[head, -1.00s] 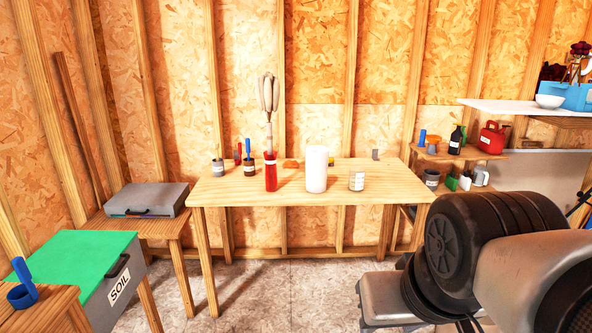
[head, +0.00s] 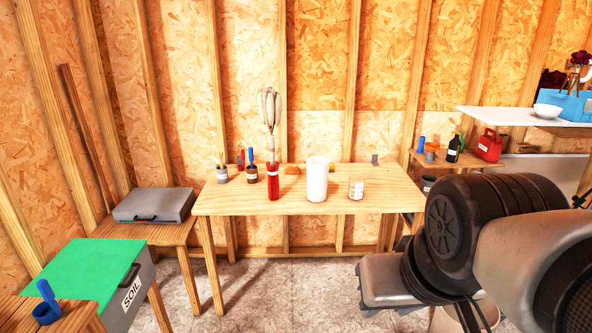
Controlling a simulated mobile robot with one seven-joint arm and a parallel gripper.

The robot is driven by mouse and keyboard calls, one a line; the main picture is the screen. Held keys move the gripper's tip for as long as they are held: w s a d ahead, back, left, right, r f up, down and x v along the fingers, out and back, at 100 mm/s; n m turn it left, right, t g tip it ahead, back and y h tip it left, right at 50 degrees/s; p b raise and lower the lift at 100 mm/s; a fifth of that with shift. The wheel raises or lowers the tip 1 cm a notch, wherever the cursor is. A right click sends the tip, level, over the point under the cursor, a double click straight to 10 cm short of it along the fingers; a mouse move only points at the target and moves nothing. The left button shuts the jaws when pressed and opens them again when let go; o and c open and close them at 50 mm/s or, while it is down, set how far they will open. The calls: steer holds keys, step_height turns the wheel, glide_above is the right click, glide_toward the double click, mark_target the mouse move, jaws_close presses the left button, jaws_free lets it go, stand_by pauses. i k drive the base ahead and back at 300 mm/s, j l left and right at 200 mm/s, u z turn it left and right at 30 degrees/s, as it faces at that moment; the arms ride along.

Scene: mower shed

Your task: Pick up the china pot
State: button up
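I cannot pick out the china pot for certain. A plain white cylinder (head: 317,179) stands upright on the wooden table, right of its middle. A small white bowl (head: 547,111) sits on the white-topped shelf at the far right. Either might be china; the view does not settle it. My arm fills the lower right of the head view and hides the floor there. My gripper's fingers cannot be made out, and nothing held can be seen.
The wooden table (head: 300,204) also bears a red holder (head: 273,187) with a whisk-like tool, a labelled glass jar (head: 356,189) and small pots at the back left. A green-lidded soil bin (head: 84,272) stands at lower left. The floor (head: 270,290) before the table is clear.

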mark_target(317, 168)
steer(key=i+u, duration=0.15)
steer(key=u, duration=0.2)
steer(key=i+l+u, duration=0.1)
steer(key=u, duration=0.25)
steer(key=i+l+u, duration=0.1)
steer(key=u, duration=0.25)
steer(key=i+l+u, duration=0.15)
steer(key=l, duration=0.2)
steer(key=i+l+u, duration=0.35)
steer(key=l, duration=0.4)
steer(key=i+l, duration=0.15)
steer(key=l, duration=0.2)
steer(key=i+l, duration=0.15)
steer(key=l, duration=0.25)
steer(key=i+l, duration=0.2)
steer(key=l, duration=0.15)
steer(key=i+l, duration=0.15)
steer(key=l, duration=0.25)
steer(key=i+l+u, duration=0.1)
steer(key=l, duration=0.25)
steer(key=i, duration=0.05)
